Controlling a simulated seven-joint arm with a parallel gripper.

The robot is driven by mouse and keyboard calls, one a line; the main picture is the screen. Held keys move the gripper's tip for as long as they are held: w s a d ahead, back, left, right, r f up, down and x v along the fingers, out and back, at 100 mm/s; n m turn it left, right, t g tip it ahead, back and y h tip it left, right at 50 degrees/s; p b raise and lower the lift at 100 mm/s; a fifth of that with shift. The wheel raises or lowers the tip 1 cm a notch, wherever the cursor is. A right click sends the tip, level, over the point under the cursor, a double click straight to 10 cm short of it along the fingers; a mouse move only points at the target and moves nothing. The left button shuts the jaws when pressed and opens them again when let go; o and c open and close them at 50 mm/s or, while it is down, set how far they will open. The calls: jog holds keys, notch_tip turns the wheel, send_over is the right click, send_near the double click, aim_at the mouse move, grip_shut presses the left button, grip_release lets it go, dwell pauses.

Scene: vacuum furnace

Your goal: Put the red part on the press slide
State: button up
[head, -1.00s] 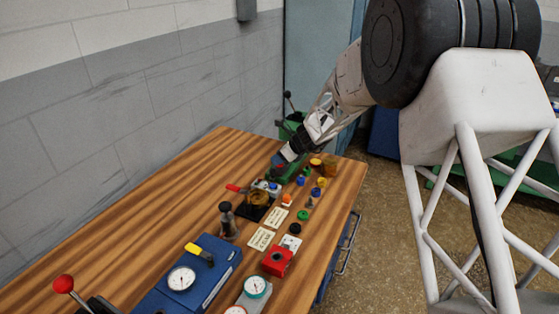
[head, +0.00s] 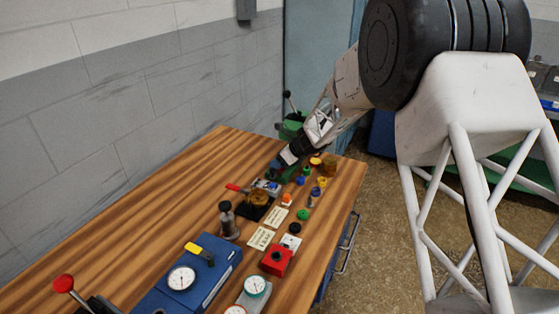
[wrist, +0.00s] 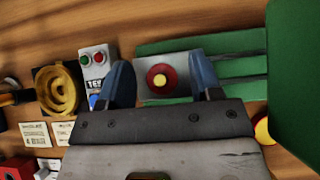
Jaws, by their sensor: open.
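In the wrist view a round red part (wrist: 170,78) with a yellow centre rests on or over a pale grey plate (wrist: 146,89), which looks like the press slide. The plate lies beside the green press (wrist: 200,44) with its grey rails. My gripper (wrist: 160,66) is open, with one blue finger on each side of the red part and a gap visible at both sides. I cannot tell how high the fingers are above the plate. In the head view my gripper (head: 283,165) is low over the far end of the bench and hides much of the press.
A brass-coloured round fixture (wrist: 60,90) and a grey button box (wrist: 97,68) stand left of my fingers. A large green block (wrist: 293,70) is close on the right. In the head view several small coloured parts lie near the right edge. The bench's left side (head: 150,195) is clear.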

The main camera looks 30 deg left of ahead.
jog(key=shift+r, duration=0.15)
jog(key=shift+d+r, duration=0.1)
jog(key=shift+r, duration=0.05)
jog(key=v, duration=1.1)
jog(key=shift+d+r, duration=0.2)
jog(key=shift+d, duration=0.05)
dwell(0.5)
jog(key=s+d+r+n+h, duration=0.1)
jog(key=s+d+r+n, duration=0.3)
jog(key=d, duration=0.6)
jog(key=s+d+r+n+t+h, duration=0.1)
jog(key=s+d+r+n, duration=0.1)
jog(key=s+d+r, duration=0.45)
jog(key=s+d+r+n+h, duration=0.2)
jog(key=s+d+r+n, duration=0.3)
jog(key=d, duration=0.7)
jog(key=s+d+f+n+h, duration=0.1)
jog(key=s+d+n+h, duration=0.1)
jog(key=s+d, duration=0.9)
jog(key=s+d+f+n+t+h, duration=0.1)
jog(key=s+d+n+h, duration=0.2)
jog(key=s+d, duration=0.8)
jog(key=s+n, duration=0.1)
jog(key=s, duration=0.5)
jog(key=shift+s+d+f+n+t, duration=0.15)
jog(key=shift+s+f+n+t, duration=0.15)
jog(key=shift+n, duration=0.1)
